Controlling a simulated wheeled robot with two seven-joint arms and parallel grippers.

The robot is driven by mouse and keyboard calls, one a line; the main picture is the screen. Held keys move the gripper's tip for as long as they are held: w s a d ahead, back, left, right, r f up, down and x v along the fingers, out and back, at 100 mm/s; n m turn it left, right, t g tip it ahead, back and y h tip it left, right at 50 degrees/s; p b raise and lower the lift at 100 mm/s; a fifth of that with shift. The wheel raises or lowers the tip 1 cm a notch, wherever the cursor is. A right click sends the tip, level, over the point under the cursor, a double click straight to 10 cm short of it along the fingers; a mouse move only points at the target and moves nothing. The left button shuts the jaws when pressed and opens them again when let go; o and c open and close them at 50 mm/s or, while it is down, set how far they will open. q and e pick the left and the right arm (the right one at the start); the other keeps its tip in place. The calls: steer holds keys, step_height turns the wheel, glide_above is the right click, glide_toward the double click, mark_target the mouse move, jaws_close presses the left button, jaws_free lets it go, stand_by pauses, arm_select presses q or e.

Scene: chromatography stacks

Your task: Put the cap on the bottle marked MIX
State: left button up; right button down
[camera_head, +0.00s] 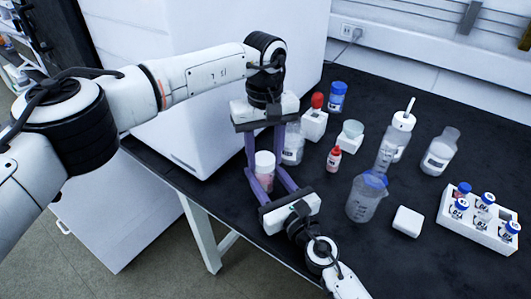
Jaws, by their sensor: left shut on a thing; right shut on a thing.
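A small bottle (263,183) with pinkish contents is between my two grippers near the table's left edge. A white cap (264,159) is at its top; I cannot tell whether it is seated or just above the neck. My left gripper (264,153) reaches down from above, its purple fingers on either side of the cap, shut on it. My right gripper (264,176) comes in from the front, its purple fingers on either side of the bottle, shut on it. The fingers partly hide the bottle, and no MIX marking is readable.
A clear bottle (293,148) stands just behind the grippers. A blue-rimmed beaker (362,203), white block (407,221), red-capped dropper bottle (334,160) and wash bottle (388,153) stand to the right. A vial rack (474,231) is at far right. The table's left edge is close.

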arm_select(q)
steer(key=m, duration=0.4)
steer(key=shift+m, duration=0.4)
steer(key=m, duration=0.6)
steer(key=shift+a, duration=0.15)
steer(key=o, duration=1.1)
steer(key=shift+r, duration=2.3)
steer(key=shift+c, duration=0.4)
